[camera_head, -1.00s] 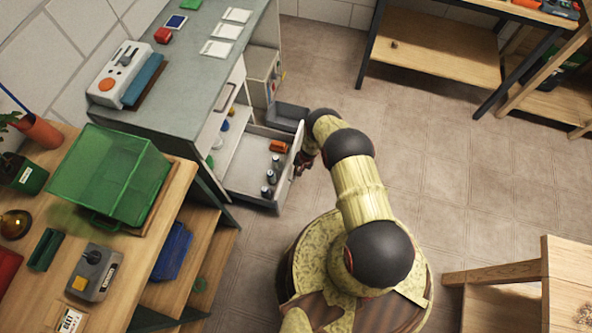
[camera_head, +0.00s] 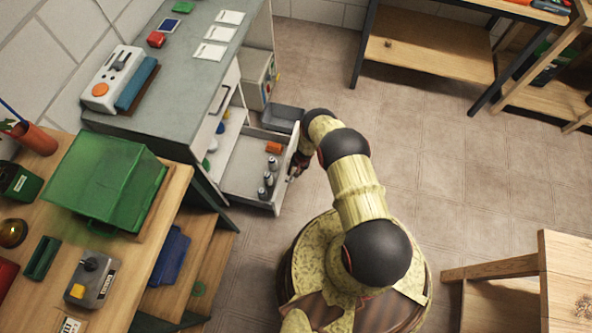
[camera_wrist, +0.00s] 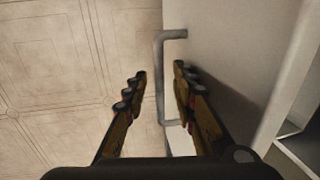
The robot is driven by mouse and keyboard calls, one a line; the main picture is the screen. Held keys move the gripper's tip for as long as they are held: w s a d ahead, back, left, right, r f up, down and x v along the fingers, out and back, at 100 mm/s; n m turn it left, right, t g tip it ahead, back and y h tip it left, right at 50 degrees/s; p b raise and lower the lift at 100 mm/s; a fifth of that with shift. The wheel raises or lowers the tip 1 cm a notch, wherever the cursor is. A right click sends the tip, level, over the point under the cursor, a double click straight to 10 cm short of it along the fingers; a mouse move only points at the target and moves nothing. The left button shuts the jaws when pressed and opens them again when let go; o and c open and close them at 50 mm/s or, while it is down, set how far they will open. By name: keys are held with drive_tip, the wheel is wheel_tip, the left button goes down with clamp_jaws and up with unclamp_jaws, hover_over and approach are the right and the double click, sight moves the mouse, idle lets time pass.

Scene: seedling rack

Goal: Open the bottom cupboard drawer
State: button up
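The cupboard (camera_head: 165,110) has a grey top and stands at the upper left in the head view. A low drawer (camera_head: 240,183) is pulled out from its front, with an orange item and several small cylinders inside. My gripper (camera_head: 298,166) is at the outer face of this drawer and is partly hidden by my arm. In the wrist view, my gripper (camera_wrist: 160,75) has its two fingers apart, with the drawer's grey bar handle (camera_wrist: 159,90) between them. Gaps show on both sides of the bar. The pale drawer front (camera_wrist: 225,50) is just right of the handle.
A grey bin (camera_head: 282,117) sits beyond the drawer. A wooden bench (camera_head: 120,285) with a green crate (camera_head: 105,185) stands at the left. A wooden stool (camera_head: 565,265) is at the lower right. The floor (camera_head: 430,170) right of my arm is clear.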

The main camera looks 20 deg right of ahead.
wheel_tip(320, 180, up, 12)
drive_tip(key=s+d, duration=0.1)
drive_tip(key=shift+s+d+f, duration=0.2)
drive_tip(key=shift+d, duration=0.2)
idle(0.3)
idle(0.6)
